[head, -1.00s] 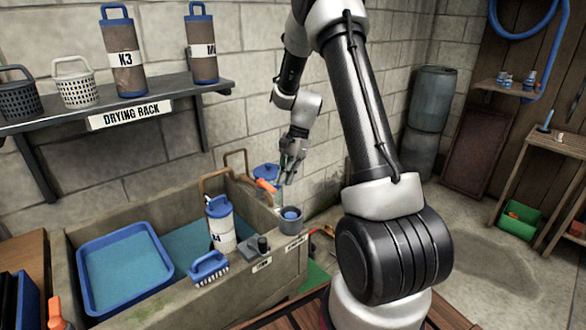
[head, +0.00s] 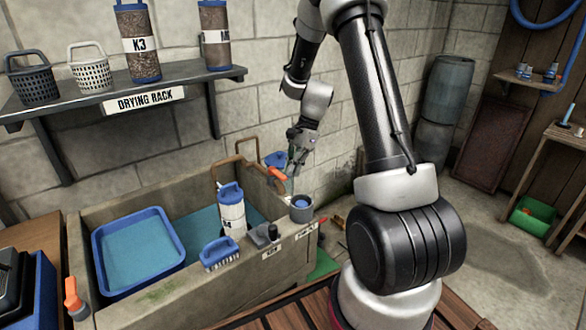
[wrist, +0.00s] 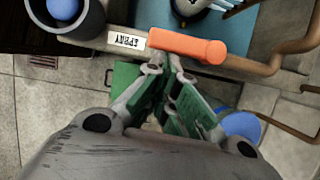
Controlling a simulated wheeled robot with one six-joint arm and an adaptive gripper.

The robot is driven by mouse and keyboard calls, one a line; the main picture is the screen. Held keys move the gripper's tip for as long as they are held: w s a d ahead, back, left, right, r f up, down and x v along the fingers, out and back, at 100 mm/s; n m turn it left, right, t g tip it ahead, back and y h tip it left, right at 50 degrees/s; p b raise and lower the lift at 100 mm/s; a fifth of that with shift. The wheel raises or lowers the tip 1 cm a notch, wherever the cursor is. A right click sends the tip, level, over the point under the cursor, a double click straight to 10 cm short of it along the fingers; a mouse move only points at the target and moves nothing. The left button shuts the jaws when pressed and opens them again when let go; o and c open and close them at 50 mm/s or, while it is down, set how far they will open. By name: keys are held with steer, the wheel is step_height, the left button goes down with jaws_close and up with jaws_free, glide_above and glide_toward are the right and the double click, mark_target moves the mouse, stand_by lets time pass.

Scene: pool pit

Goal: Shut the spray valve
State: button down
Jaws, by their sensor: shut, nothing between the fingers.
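The spray valve's orange lever (head: 278,174) sits at the back right corner of the stone sink, by a brown pipe. In the wrist view the lever (wrist: 185,46) lies roughly in line with the copper pipe (wrist: 262,66). An upside-down label reading SPRAY (wrist: 126,39) is beside its left end. My gripper (head: 290,176) is shut and empty, pointing down by the lever. In the wrist view my fingertips (wrist: 166,68) are just below the lever's middle; whether they touch it I cannot tell.
A grey cup with a blue ball (head: 301,208) stands on the sink's right rim. A blue-topped canister (head: 231,210) stands in the sink (head: 150,315), near a blue brush (head: 219,254). Another orange lever (head: 73,297) is at front left. A drying rack (head: 120,98) hangs above.

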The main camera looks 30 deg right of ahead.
mark_target(283, 178)
steer(key=shift+s+a+m, duration=0.15)
steer(key=shift+m, duration=0.25)
steer(key=a+m, duration=0.1)
steer(key=s+m+t, duration=0.1)
steer(key=m, duration=0.1)
steer(key=shift+s+a+t, duration=0.15)
steer(key=shift+a+t, duration=0.15)
steer(key=shift+a, duration=0.05)
steer(key=a+m, duration=0.1)
steer(key=m, duration=0.1)
steer(key=a+m+t, duration=0.1)
steer(key=shift+s+m+h, duration=0.3)
steer(key=shift+s+m, duration=0.1)
steer(key=a+m, duration=0.1)
steer(key=m+t, duration=0.1)
steer(key=shift+a+m+h, duration=0.3)
steer(key=shift+a+m, duration=0.05)
steer(key=shift+m, duration=0.05)
steer(key=a+m, duration=0.1)
steer(key=a+m+h, duration=0.1)
steer(key=shift+w+a+m+t, duration=0.2)
steer(key=shift+w+m+t, duration=0.1)
steer(key=shift+m+t, duration=0.1)
steer(key=shift+w+d, duration=0.1)
steer(key=shift+w, duration=0.05)
